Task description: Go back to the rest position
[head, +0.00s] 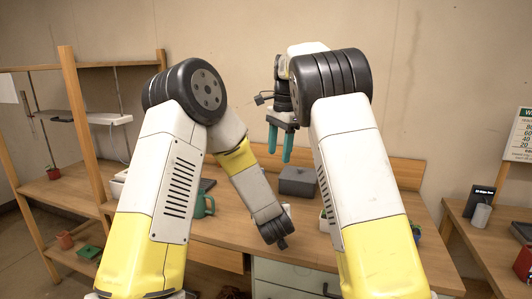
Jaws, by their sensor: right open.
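My right gripper (280,155) hangs in the air above the back of the wooden workbench (225,231), its two teal fingers pointing down. The fingers are apart, with nothing between them. My right arm is raised and bent, its forearm largely hidden behind the elbow. My left arm rises at the left, bends at a black elbow, and slopes down to a dark wrist joint over the front edge of the bench. The fingers of my left gripper do not show.
A green mug (204,206) stands on the bench behind my left arm. A dark grey box (297,182) is near the back edge. A wooden shelf (83,135) stands at left. A side table (490,245) at right holds a dark card (480,199) and a grey cylinder (481,216).

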